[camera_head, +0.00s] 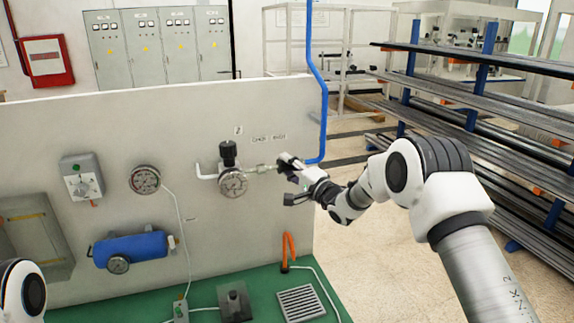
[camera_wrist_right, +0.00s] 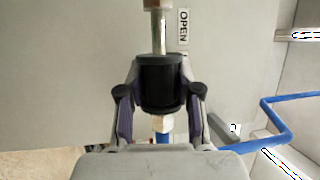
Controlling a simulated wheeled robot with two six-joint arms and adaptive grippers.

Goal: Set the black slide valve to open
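The black slide valve is a black cylindrical sleeve (camera_wrist_right: 160,84) on a metal pipe in the right wrist view. My right gripper (camera_wrist_right: 161,90) has one finger on each side of the sleeve, and both appear to press on it. An OPEN label (camera_wrist_right: 183,26) is on the panel beside the bare pipe, beyond the sleeve. In the head view my right gripper (camera_head: 294,170) is at the right end of the pipe and largely hides the sleeve. Two small labels (camera_head: 268,138) sit above the pipe, too small to read. My left gripper is out of view.
The grey panel (camera_head: 110,125) also carries a pressure gauge with a black knob (camera_head: 232,182), another gauge (camera_head: 145,179), a switch box (camera_head: 82,178) and a blue tank (camera_head: 130,248). A blue pipe (camera_head: 323,110) runs by the panel's right edge. Metal racks (camera_head: 490,85) stand at right.

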